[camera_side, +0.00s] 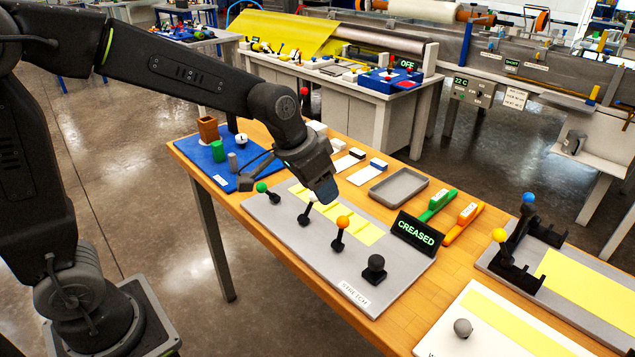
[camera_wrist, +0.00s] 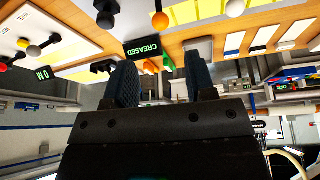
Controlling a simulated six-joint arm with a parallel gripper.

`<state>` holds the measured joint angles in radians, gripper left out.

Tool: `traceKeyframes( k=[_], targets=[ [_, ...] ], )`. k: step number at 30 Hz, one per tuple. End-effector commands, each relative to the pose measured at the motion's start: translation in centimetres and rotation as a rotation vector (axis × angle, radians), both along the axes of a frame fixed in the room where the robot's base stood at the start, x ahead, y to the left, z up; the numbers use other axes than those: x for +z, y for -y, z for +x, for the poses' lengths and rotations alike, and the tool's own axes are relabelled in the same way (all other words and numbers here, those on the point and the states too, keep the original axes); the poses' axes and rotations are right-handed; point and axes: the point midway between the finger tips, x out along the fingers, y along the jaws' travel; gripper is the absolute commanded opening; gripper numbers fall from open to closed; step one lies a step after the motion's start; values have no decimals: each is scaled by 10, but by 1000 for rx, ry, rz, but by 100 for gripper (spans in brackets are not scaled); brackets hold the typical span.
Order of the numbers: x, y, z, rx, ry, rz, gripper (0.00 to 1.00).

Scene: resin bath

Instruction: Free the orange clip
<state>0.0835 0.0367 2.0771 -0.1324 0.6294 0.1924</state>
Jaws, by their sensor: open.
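A lever with an orange ball knob (camera_side: 343,222) stands on the grey board (camera_side: 290,240), tilted slightly, with its black base beside a yellow strip (camera_side: 368,232). The knob also shows at the top of the wrist view (camera_wrist: 160,20). Similar levers with a white knob (camera_side: 312,197) and a green knob (camera_side: 261,187) stand to its left. A separate orange clip-shaped piece (camera_side: 463,222) lies right of the board. My gripper (camera_side: 325,192) is open and empty above the board, near the white knob, left of and above the orange knob. Its fingers (camera_wrist: 162,62) are apart in the wrist view.
A black sign reading CREASED (camera_side: 416,233) stands at the board's right edge, beside a green piece (camera_side: 437,205). A black knob (camera_side: 375,268) is at the front. A grey tray (camera_side: 391,187) lies behind.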

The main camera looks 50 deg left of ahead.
Motion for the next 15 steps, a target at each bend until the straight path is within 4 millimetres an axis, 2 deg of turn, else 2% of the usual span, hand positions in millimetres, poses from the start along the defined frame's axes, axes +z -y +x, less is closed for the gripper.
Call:
traceKeyframes(
  k=[8,12,15],
  targets=[
    [2,0,-1,0,-1,0,51],
    [2,0,3,-7,-8,2,39],
    [5,0,18,-36,-38,11,30]
  ],
)
